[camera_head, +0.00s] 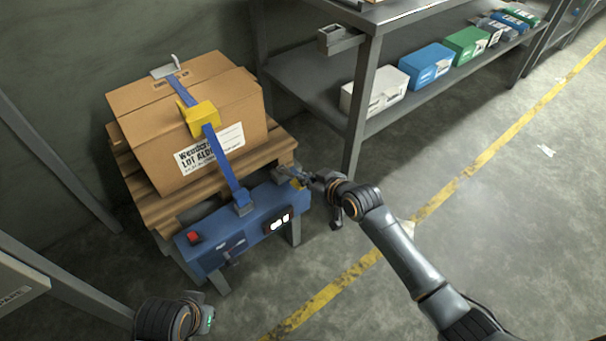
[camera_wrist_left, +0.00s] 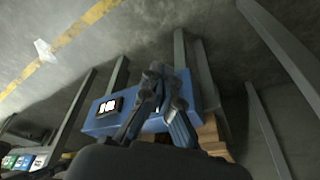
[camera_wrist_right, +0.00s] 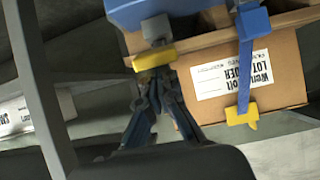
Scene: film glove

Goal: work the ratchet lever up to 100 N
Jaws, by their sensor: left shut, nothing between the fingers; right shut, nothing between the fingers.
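The ratchet lever, with a yellow handle (camera_wrist_right: 154,56) on a grey mount (camera_wrist_right: 155,28), sits at the right end of the blue unit (camera_head: 245,228). In the head view the yellow handle (camera_head: 297,184) is partly hidden by my right gripper (camera_head: 303,176). In the right wrist view that gripper (camera_wrist_right: 156,80) is shut and empty, its tips right at the handle; contact is unclear. A small dark display (camera_head: 277,222) is on the unit's front; its reading is too small. My left gripper (camera_wrist_left: 155,78) is shut and empty, before the unit in its wrist view.
A cardboard box (camera_head: 155,143) sits on a wooden pallet (camera_head: 150,205), under a blue strap (camera_head: 222,160) with a yellow edge piece (camera_head: 202,118). A red button (camera_head: 193,238) is on the unit's left. A metal shelf (camera_head: 345,95) stands behind right. Floor at right is mostly clear.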

